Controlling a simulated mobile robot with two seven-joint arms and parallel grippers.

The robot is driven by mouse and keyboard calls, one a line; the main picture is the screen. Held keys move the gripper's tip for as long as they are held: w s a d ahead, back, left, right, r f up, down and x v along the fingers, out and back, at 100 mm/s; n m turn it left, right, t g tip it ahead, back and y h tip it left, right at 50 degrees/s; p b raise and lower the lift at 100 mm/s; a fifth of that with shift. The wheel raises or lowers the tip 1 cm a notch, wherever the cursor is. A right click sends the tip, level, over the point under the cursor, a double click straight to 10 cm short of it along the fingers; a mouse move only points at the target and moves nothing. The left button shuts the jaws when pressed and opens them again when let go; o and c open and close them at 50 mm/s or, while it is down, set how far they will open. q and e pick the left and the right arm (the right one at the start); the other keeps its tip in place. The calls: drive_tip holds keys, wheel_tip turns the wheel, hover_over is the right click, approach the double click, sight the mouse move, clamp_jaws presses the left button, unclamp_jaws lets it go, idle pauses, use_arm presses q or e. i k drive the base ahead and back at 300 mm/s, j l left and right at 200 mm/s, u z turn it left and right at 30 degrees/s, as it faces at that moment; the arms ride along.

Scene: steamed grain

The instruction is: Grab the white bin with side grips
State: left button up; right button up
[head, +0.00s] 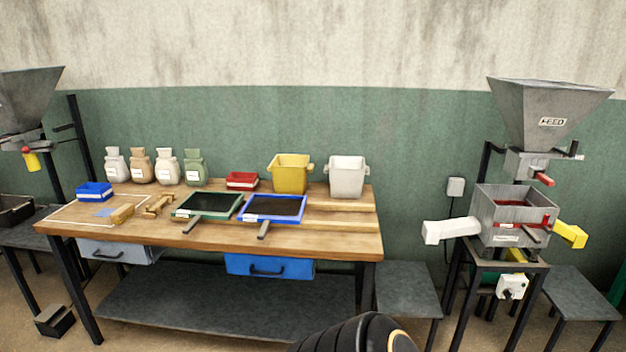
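The white bin (347,177) stands upright on the back right of the wooden table, with small grips at the sides of its rim. It is right beside a yellow bin (290,176) of similar shape. Nothing of mine touches it. Neither gripper's fingers show; only a black rounded part of my own body, with an orange edge, rises at the bottom centre, well in front of the table.
A feed hopper machine (550,110) stands at right. The tabletop in front of the white bin is clear.

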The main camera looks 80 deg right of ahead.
sight(347, 173)
drive_tip(key=z, duration=2.8)
drive_tip(key=i+u, duration=0.25)
drive_tip(key=i, duration=0.2)
drive_tip(key=i+l+u, duration=0.25)
drive_tip(key=i, duration=0.2)
